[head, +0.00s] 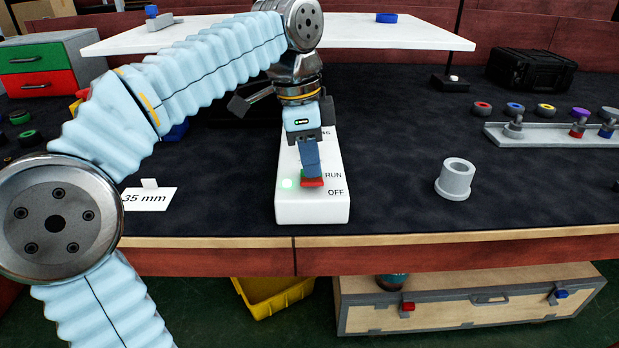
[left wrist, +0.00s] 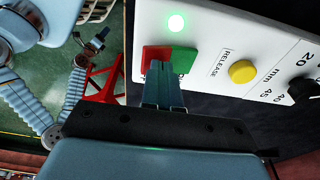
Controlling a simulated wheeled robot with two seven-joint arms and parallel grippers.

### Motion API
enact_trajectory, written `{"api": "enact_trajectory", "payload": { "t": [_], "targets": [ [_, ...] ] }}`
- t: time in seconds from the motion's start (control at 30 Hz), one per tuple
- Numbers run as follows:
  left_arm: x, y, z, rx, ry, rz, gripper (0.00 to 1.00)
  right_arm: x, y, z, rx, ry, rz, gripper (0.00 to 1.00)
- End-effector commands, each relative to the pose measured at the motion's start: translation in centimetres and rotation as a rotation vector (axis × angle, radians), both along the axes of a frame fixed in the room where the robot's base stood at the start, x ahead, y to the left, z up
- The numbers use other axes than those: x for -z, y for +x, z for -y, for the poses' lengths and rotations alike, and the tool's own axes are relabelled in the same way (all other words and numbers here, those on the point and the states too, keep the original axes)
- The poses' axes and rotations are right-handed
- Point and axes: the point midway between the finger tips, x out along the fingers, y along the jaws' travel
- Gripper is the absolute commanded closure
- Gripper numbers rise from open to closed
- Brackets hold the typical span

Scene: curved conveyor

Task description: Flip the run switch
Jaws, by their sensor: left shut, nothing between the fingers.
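The white control box (head: 312,207) stands on the dark bench, with RUN and OFF printed near its front end. Its run switch (head: 312,183) shows red in the head view; the left wrist view shows its red half (left wrist: 155,55) and green half (left wrist: 183,61) side by side. A green lamp (left wrist: 176,23) beside the switch is lit. My left gripper (head: 311,172) is shut and empty, fingers pointing down with the tips at the switch. The fingers partly cover it, and I cannot tell whether they touch. My right gripper appears small and unclear in the left wrist view.
The box also carries a yellow RELEASE button (left wrist: 243,71) and a black dial (left wrist: 304,90). A grey flanged cylinder (head: 456,179) stands to the right, with a peg rack (head: 540,137) beyond. A 35 mm card (head: 150,199) lies left. A white shelf (head: 400,34) spans behind.

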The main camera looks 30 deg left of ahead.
Motion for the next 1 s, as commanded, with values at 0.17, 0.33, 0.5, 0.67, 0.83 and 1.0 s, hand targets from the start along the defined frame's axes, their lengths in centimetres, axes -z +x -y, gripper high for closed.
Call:
{"api": "enact_trajectory", "payload": {
  "t": [0.17,0.33,0.5,0.67,0.83,1.0],
  "targets": [
    [0.3,0.0,0.0,0.000,0.000,0.000,1.00,0.3,0.0,0.0,0.000,0.000,0.000,0.57],
    [0.6,0.0,0.0,0.000,0.000,0.000,1.00,0.4,0.0,0.0,0.000,0.000,0.000,0.57],
    [0.9,0.0,0.0,0.000,0.000,0.000,1.00,0.6,0.0,0.0,0.000,0.000,0.000,0.57],
    [0.9,0.0,0.0,0.000,0.000,0.000,1.00,0.6,0.0,0.0,0.001,-0.001,0.000,0.57],
    [0.9,0.0,0.0,0.000,0.000,0.000,1.00,0.6,0.3,0.8,0.015,-0.013,0.005,0.57],
    [-1.2,0.0,0.0,0.000,0.000,0.000,1.00,-1.5,0.1,0.2,0.004,-0.003,0.002,0.57]
  ]
}}
